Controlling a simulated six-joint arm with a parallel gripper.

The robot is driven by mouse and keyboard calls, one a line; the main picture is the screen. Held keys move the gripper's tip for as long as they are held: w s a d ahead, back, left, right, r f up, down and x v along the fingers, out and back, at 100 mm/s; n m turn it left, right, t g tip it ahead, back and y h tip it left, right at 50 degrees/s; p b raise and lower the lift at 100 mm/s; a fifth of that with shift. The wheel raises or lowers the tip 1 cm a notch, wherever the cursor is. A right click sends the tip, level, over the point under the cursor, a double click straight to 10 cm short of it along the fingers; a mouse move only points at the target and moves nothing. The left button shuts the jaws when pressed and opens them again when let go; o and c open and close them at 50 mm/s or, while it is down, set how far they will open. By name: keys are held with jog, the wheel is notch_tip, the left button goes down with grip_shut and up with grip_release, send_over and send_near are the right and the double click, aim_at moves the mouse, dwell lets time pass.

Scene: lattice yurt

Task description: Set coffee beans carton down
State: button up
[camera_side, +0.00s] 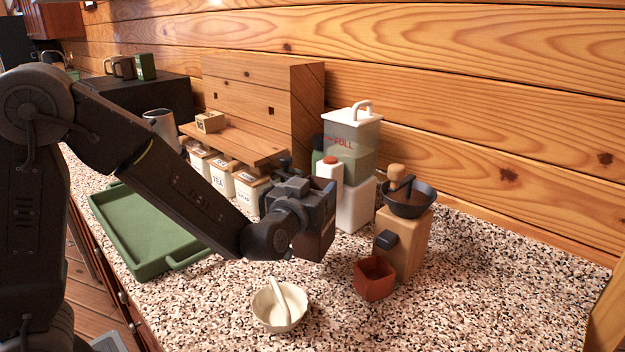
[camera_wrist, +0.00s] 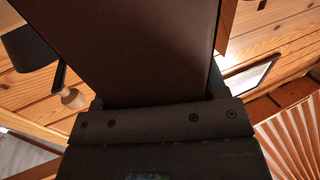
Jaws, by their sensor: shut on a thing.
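The coffee beans carton is the dark brown box (camera_side: 322,247) at my gripper in the side view. It fills the upper middle of the wrist view as a large plain brown face (camera_wrist: 140,45). My gripper (camera_side: 318,215) is shut on it in the middle of the side view, above the speckled counter (camera_side: 400,325). Most of the carton is hidden behind the gripper in the side view, and its label does not show. I cannot tell whether its base touches the counter.
A coffee grinder (camera_side: 412,240) with a red-brown drawer (camera_side: 374,283) stands right of my gripper. A cream bowl (camera_side: 270,318) with a pestle-like handle is in front. A green tray (camera_side: 150,262) lies left. Behind stand a white bottle (camera_side: 330,178), water tank (camera_side: 352,135) and canisters (camera_side: 222,178).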

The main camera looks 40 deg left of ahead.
jog(key=shift+f, duration=2.8)
jog(key=o, duration=1.3)
jog(key=shift+f, duration=0.1)
jog(key=s+a+r, duration=0.1)
jog(key=a+r, duration=0.2)
jog(key=s+a+r, duration=0.2)
jog(key=a+r, duration=0.2)
jog(key=s+a+r, duration=0.1)
jog(key=a+r, duration=0.2)
jog(key=r, duration=0.1)
jog(key=shift+s+a, duration=0.35)
jog(key=shift+r, duration=0.1)
